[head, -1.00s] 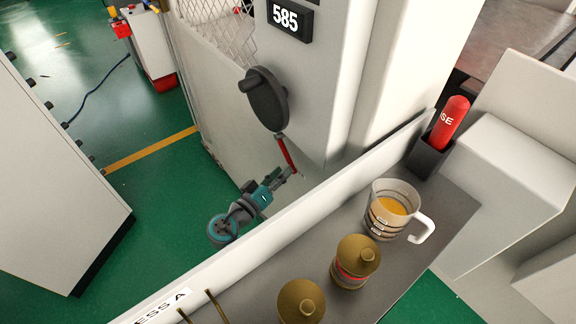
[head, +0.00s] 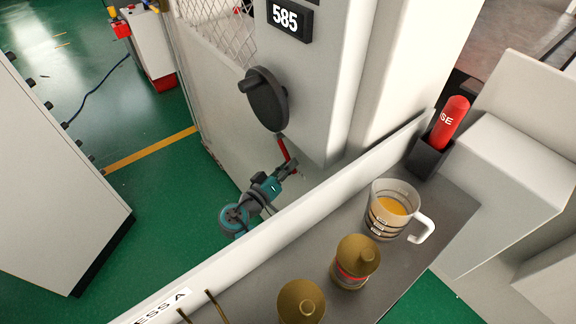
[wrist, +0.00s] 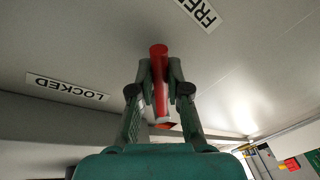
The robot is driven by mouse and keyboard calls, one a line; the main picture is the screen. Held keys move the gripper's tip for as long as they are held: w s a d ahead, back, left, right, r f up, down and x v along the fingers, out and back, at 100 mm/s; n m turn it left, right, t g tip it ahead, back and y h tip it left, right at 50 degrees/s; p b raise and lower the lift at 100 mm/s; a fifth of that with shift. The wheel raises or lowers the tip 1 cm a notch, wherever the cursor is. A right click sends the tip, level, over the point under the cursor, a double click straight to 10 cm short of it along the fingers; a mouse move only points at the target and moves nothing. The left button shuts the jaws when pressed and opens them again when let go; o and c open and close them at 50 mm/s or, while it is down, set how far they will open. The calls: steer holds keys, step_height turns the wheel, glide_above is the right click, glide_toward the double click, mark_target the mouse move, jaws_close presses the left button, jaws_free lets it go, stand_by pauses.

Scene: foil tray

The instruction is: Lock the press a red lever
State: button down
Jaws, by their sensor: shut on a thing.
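The red lever (head: 284,149) is on the pale press body, below a dark round knob. In the wrist view the red lever (wrist: 159,75) stands between my two fingers, which are shut on it. My gripper (head: 289,167) reaches up to the lever's lower part from the lower left; it also shows in the wrist view (wrist: 160,82). A LOCKED label (wrist: 68,87) is at the left of the wrist view. A FREE label (wrist: 200,12) is at the top right, partly cut off. The lever lies between the two labels. My fingers hide part of it.
The dark knob (head: 267,99) juts out above the lever. A shelf (head: 405,262) in front holds a glass mug (head: 392,207), brass-topped containers (head: 354,263) and a red cylinder (head: 450,122) in a dark holder. Its raised white edge runs close to my arm.

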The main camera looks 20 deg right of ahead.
steer(key=shift+r, duration=0.1)
steer(key=shift+s+d+r+n+g+y, duration=0.2)
steer(key=shift+s+r+n, duration=0.3)
steer(key=shift+r+n, duration=0.45)
steer(key=shift+s+d+r+n+g+y, duration=0.15)
steer(key=shift+s+r+n, duration=0.35)
steer(key=shift+n, duration=0.75)
steer(key=shift+a, duration=0.1)
steer(key=c, duration=1.1)
jaws_free()
steer(key=shift+c, duration=0.2)
steer(key=v, duration=0.7)
steer(key=shift+a, duration=0.2)
steer(key=shift+s+r, duration=0.1)
